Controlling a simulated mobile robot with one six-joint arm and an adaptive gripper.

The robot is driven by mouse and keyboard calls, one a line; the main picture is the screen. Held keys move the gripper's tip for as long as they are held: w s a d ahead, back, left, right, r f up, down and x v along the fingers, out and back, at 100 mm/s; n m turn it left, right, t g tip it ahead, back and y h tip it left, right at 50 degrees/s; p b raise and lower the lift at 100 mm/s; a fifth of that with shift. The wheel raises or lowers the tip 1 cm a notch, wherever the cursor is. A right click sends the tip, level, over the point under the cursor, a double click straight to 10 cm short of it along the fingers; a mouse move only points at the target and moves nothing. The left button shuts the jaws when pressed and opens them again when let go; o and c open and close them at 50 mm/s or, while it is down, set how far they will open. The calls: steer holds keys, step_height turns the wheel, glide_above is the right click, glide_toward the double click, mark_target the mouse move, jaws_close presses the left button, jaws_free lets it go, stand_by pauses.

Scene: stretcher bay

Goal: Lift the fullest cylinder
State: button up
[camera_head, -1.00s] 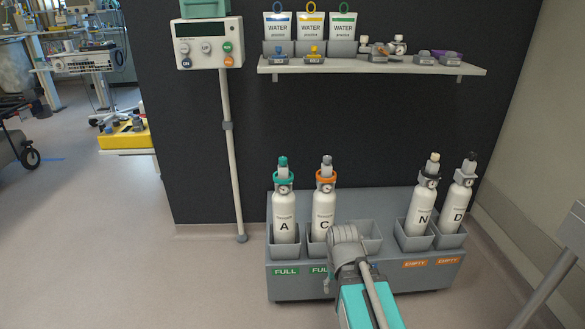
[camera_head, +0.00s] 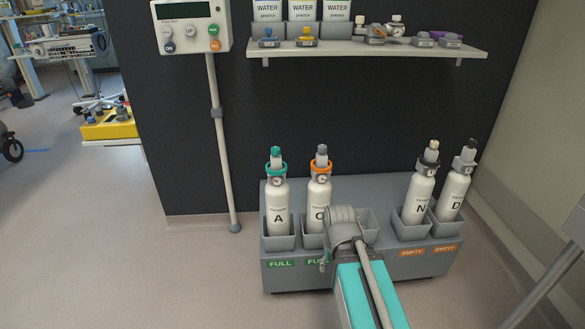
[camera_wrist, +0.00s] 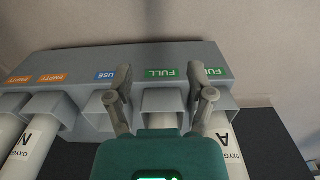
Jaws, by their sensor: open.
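White cylinders A (camera_head: 277,208), C (camera_head: 319,195), N (camera_head: 418,195) and D (camera_head: 454,196) stand in a grey rack (camera_head: 355,275). A has a teal collar and C an orange one. A and C stand above green FULL labels, N and D above orange EMPTY labels. Their gauges are too small to read. My arm hides part of C's lower right side. In the wrist view my gripper (camera_wrist: 160,74) is open, its fingers spread either side of a FULL slot. A (camera_wrist: 236,150) shows to the right there and N (camera_wrist: 30,140) to the left.
A middle rack slot (camera_head: 368,222) looks empty. A shelf (camera_head: 380,49) with water bags and small parts hangs above. A pole (camera_head: 220,140) under a control box stands left of the rack.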

steer(key=m+t+h+p, duration=0.2)
steer(key=m+t+h, duration=0.7)
steer(key=t+h, duration=0.4)
glide_toward(320, 151)
steer(key=v, duration=0.2)
steer(key=shift+a+r, duration=0.2)
steer(key=shift+d, duration=0.15)
steer(key=shift+f+x, duration=0.1)
steer(key=shift+x, duration=3.3)
steer(key=shift+f+x, duration=0.15)
steer(key=shift+x, duration=3.2)
